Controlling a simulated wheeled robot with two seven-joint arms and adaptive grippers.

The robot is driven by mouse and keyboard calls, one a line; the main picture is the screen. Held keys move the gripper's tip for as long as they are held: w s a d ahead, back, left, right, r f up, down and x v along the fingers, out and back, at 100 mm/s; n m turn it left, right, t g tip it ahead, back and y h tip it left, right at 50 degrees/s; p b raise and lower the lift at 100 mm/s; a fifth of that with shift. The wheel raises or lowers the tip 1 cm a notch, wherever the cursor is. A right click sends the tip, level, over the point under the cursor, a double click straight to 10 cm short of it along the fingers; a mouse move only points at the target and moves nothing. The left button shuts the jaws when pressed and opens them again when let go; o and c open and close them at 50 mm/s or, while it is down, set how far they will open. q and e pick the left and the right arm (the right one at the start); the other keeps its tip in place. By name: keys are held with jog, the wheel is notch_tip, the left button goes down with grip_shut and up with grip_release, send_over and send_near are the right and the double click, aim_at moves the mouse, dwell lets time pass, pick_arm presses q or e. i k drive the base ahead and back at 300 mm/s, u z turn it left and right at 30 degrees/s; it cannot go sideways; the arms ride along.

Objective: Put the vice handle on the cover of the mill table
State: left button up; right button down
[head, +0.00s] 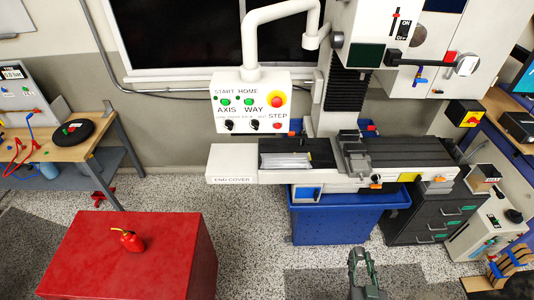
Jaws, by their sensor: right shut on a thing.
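The mill table (408,150) runs across the middle of the head view, with the vice (352,152) on it. The white cover (232,164), marked END COVER, is at the table's left end, and its top looks bare. My right gripper (364,256) is at the bottom, right of centre, in front of the mill and well apart from the table. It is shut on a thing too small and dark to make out. I cannot pick out the vice handle for certain. My left gripper is not in view.
A red cabinet (165,255) with a small red can (131,240) stands at the front left. A control panel (250,101) hangs above the cover. A dark drawer unit (431,218) stands at the right. Speckled floor between cabinet and mill is clear.

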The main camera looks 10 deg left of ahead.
aim_at(232, 167)
jog(key=i, duration=0.95)
jog(key=u, duration=0.45)
